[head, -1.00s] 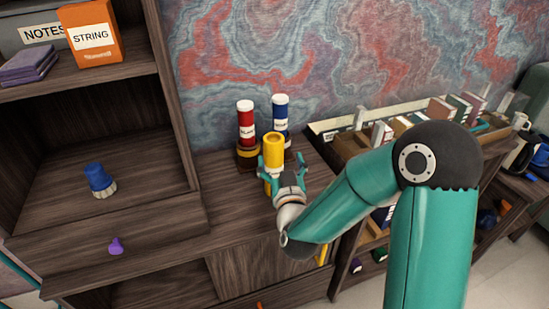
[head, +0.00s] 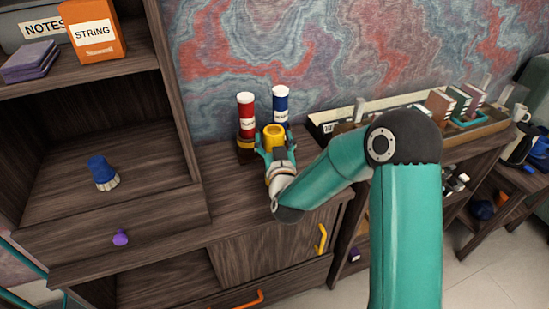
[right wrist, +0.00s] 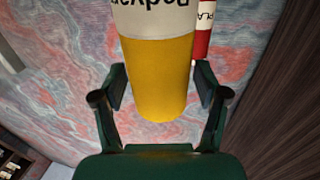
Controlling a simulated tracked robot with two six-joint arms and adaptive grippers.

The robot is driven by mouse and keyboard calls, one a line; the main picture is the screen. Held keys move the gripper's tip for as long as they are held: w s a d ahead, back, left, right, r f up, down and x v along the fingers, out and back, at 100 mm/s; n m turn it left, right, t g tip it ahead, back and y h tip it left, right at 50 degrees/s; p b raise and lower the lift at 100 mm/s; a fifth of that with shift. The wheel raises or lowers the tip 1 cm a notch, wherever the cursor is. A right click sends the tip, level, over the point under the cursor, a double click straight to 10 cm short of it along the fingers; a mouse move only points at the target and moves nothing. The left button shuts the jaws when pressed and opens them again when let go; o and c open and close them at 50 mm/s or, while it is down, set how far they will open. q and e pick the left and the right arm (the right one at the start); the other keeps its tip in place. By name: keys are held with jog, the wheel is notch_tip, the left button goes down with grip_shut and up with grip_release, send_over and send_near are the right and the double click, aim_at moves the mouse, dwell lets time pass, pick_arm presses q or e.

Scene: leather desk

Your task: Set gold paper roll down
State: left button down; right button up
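The gold paper roll (head: 273,131) is upright in the head view, in front of the red roll (head: 246,118) and the blue roll (head: 280,105). In the right wrist view the gold roll (right wrist: 160,80) shows a white label with upside-down lettering. My left gripper is not in view.
The cabinet top (head: 222,180) is bare left of the gripper. An organizer with books (head: 440,104) stands at right.

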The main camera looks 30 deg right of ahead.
grip_shut()
jog(key=shift+r, duration=0.1)
